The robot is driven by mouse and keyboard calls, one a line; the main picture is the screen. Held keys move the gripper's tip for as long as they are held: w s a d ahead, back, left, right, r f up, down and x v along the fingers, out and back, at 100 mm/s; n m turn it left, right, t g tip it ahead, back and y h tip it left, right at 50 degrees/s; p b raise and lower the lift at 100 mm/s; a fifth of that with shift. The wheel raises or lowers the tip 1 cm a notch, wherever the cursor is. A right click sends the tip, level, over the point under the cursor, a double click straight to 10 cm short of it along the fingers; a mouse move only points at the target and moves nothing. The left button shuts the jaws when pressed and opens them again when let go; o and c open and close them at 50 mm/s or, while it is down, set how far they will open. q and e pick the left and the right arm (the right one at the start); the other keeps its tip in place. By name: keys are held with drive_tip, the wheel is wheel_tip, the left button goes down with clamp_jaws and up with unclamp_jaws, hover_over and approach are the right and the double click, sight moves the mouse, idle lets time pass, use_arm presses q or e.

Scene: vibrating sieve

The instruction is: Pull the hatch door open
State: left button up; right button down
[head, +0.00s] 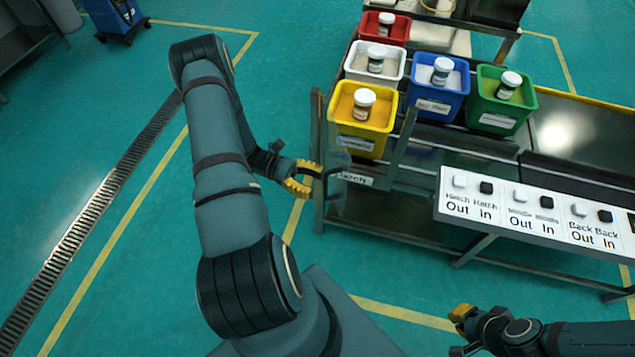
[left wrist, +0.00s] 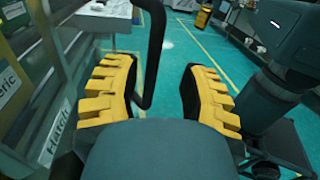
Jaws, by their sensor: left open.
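The hatch door shows as a clear panel with a white "Hatch" label (head: 355,179) on the near left end of the rack. The label also shows at the left of the left wrist view (left wrist: 57,132). A black bar handle (left wrist: 153,60) stands out from the door. My left gripper (head: 308,178) is at the handle, with yellow fingers apart. In the left wrist view the handle lies between the fingers, closer to the left one, and the gripper is not closed on it. My right gripper (head: 463,316) is at the lower right, away from the door; its opening is unclear.
Yellow (head: 345,142), white, red, blue (head: 436,105) and green (head: 503,119) bins with lidded jars stand on the rack above the door. A button panel (head: 535,215) with Out and In labels juts out at the right. The floor left of the rack is clear.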

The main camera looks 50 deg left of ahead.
use_arm(q)
drive_tip(key=v, duration=1)
drive_tip(key=shift+a, duration=0.3)
